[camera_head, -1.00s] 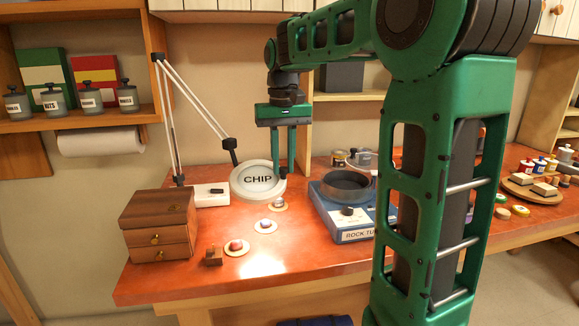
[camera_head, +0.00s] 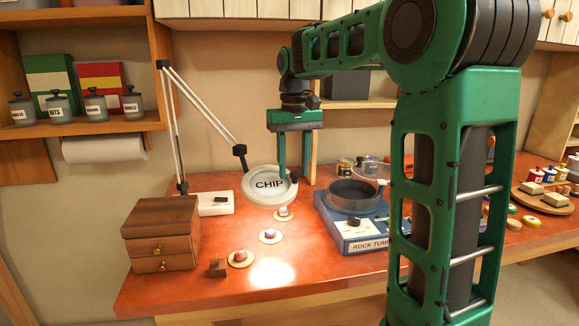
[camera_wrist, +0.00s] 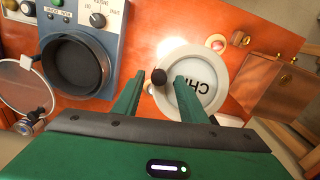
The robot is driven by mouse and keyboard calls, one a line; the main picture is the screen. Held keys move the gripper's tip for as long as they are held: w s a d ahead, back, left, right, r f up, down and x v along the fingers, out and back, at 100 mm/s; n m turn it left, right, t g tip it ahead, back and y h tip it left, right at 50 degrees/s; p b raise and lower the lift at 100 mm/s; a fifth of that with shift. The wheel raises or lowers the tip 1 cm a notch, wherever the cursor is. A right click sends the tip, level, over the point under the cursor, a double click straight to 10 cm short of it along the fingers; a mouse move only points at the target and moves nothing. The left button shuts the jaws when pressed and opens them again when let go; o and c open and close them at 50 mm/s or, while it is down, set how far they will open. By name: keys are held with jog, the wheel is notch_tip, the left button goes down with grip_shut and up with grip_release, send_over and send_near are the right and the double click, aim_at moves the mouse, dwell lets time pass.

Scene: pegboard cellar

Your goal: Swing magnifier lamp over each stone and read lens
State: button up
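The magnifier lamp's round white lens (camera_head: 270,185) shows "CHIP" and hangs on a jointed arm (camera_head: 205,112). It also shows in the wrist view (camera_wrist: 196,88). My gripper (camera_head: 293,178) is open, fingers down, at the lens's right rim. In the wrist view its fingers (camera_wrist: 155,80) are spread either side of the lens's black knob (camera_wrist: 158,76), with gaps showing. Three stones sit on pale discs: a far one (camera_head: 283,213) just below the lens in the picture, a middle one (camera_head: 270,235) and a near reddish one (camera_head: 240,257). Anything behind the lens is hidden.
A blue rock tumbler (camera_head: 352,232) stands right of the stones. A wooden drawer box (camera_head: 160,235) and the lamp's white base (camera_head: 215,203) are on the left. A small brown block (camera_head: 217,268) lies near the closest stone. The bench front is clear.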

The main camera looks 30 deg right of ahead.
jog(key=shift+r, duration=0.15)
notch_tip(320, 180, up, 6)
jog(key=shift+d+f, duration=0.1)
jog(key=shift+f, duration=0.05)
jog(key=shift+w+r, duration=0.1)
jog(key=shift+r, duration=2.25)
jog(key=s+f+m, duration=0.2)
jog(key=s+f, duration=1.1)
jog(key=s, duration=0.2)
jog(key=s+d+f+m, duration=0.1)
jog(key=s+f, duration=1.2)
jog(key=s, duration=0.3)
jog(key=shift+d+f+m, duration=0.25)
jog(key=shift+f+m, duration=0.05)
jog(key=shift+m, duration=0.1)
jog(key=shift+w, duration=0.1)
